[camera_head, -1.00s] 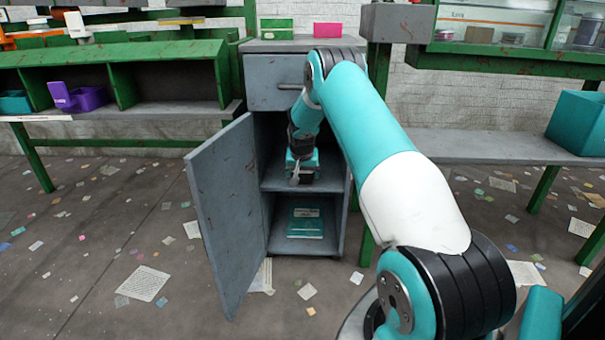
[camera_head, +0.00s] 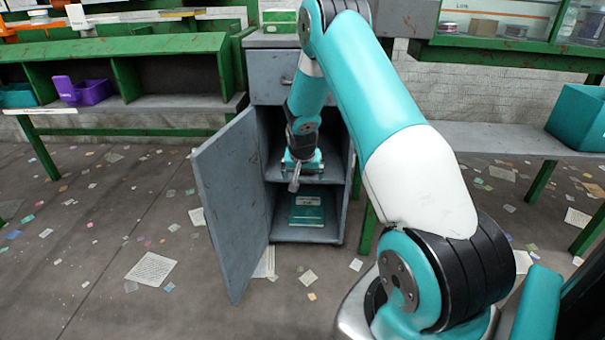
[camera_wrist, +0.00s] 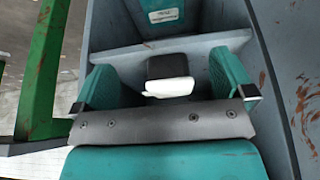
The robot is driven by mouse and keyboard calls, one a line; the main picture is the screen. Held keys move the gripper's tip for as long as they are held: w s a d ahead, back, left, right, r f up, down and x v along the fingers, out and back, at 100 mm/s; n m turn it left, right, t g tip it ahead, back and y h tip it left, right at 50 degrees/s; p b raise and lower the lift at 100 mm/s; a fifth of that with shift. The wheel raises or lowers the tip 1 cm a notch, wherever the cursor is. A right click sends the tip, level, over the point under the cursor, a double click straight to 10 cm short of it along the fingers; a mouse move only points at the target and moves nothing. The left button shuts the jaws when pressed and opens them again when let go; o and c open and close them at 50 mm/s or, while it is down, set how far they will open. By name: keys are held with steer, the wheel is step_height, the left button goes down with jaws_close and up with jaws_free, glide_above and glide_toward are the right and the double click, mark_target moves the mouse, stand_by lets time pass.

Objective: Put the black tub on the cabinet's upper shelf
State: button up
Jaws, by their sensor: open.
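The black tub (camera_wrist: 168,66), with a white part on its near side, shows in the wrist view between my gripper's two teal fingers. It appears to stand on the cabinet's upper shelf (camera_wrist: 125,58), close behind the front edge. My gripper (camera_wrist: 166,82) is open, with a gap visible between each finger and the tub. In the head view my gripper (camera_head: 301,166) is inside the cabinet's upper compartment, and I cannot make out the tub there. The grey cabinet (camera_head: 284,92) has its door (camera_head: 235,200) swung open to the left.
A teal book or box (camera_head: 307,211) lies on the cabinet's bottom, below the shelf. A green box (camera_head: 277,20) is on the cabinet top. A bench with a purple bin (camera_head: 88,92) is at left; a teal bin (camera_head: 578,118) sits on the right bench. Papers litter the floor.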

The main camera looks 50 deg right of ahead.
steer(key=s+a+r+n+y, duration=0.3)
steer(key=a+r, duration=0.5)
steer(key=a, duration=0.6)
steer(key=s+a+r+n+y, duration=0.2)
steer(key=s+a+r+n, duration=0.15)
steer(key=a+r, duration=0.75)
steer(key=s+a+r+n+g+y, duration=0.1)
steer(key=s+a+r+n, duration=0.1)
steer(key=s+a, duration=0.3)
steer(key=s+a+r+n+g, duration=0.1)
steer(key=s+a+r+n, duration=0.1)
steer(key=s+a+n, duration=0.3)
steer(key=s+a+r+n+y, duration=0.1)
steer(key=s+a, duration=0.5)
steer(key=s, duration=0.6)
steer(key=r+n, duration=0.1)
steer(key=n, duration=0.1)
steer(key=shift+a+r+n+g+y, duration=0.2)
steer(key=shift+r+n+g+y, duration=0.1)
steer(key=shift+r+n+g, duration=0.1)
